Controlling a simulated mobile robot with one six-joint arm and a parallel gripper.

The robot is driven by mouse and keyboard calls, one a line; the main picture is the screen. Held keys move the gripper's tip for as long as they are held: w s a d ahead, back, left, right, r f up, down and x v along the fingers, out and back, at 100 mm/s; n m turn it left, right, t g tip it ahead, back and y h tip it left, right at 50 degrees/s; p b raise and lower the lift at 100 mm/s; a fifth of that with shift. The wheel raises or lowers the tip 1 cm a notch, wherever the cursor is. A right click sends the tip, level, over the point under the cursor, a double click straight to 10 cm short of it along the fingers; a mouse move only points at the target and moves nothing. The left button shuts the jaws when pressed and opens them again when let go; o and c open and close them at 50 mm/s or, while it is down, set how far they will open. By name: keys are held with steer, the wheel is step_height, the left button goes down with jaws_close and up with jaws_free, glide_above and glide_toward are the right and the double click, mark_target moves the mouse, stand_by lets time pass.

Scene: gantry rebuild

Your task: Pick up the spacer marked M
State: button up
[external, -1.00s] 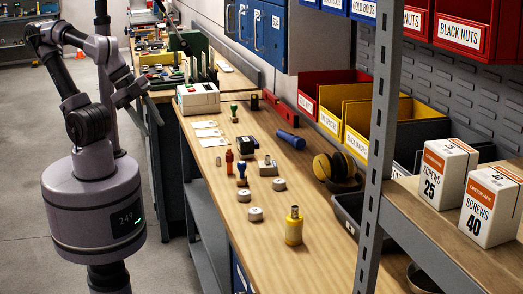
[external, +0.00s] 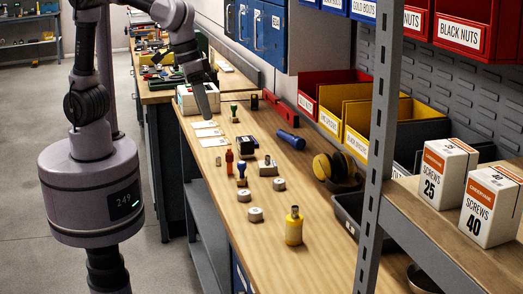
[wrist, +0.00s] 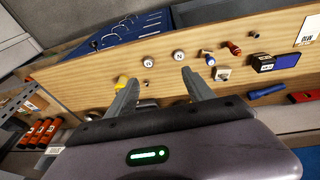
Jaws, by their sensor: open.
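Small round pale spacers lie on the wooden bench in the external view: one nearest the front (external: 255,214), one behind it to the left (external: 243,196) and one to the right (external: 279,184). Two marked discs also show in the wrist view, a left one (wrist: 148,62) and a right one (wrist: 179,54). Their letters are too small to read surely, so I cannot tell which is M. My gripper (wrist: 159,76) is open and empty, its fingers spread. In the external view it hangs above the far left part of the bench, well apart from the spacers.
A yellow bottle (external: 293,228) stands near the front spacer. A red-brown figure-like piece (external: 229,162), a stamp (external: 242,174), a metal block (external: 267,168) and a dark box (external: 247,145) stand close behind. Ear defenders (external: 336,168) and bins line the right. A shelf upright (external: 376,150) rises in front.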

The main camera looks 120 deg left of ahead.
steer(key=w+f+n+g+p, duration=0.1)
steer(key=w+n+p, duration=0.1)
steer(key=w+n, duration=0.35)
steer(key=n+g+h+p, duration=0.1)
steer(key=n+g+p, duration=0.1)
steer(key=n, duration=0.4)
glide_above(255, 210)
step_height(255, 210, down, 7)
step_height(255, 210, down, 13)
steer(key=b, duration=0.3)
steer(key=shift+w+d+r+b, duration=0.1)
steer(key=shift+b, duration=0.3)
step_height(255, 210, down, 6)
steer(key=shift+r+b, duration=0.1)
steer(key=shift+b, duration=1)
steer(key=shift+r, duration=0.1)
jaws_close()
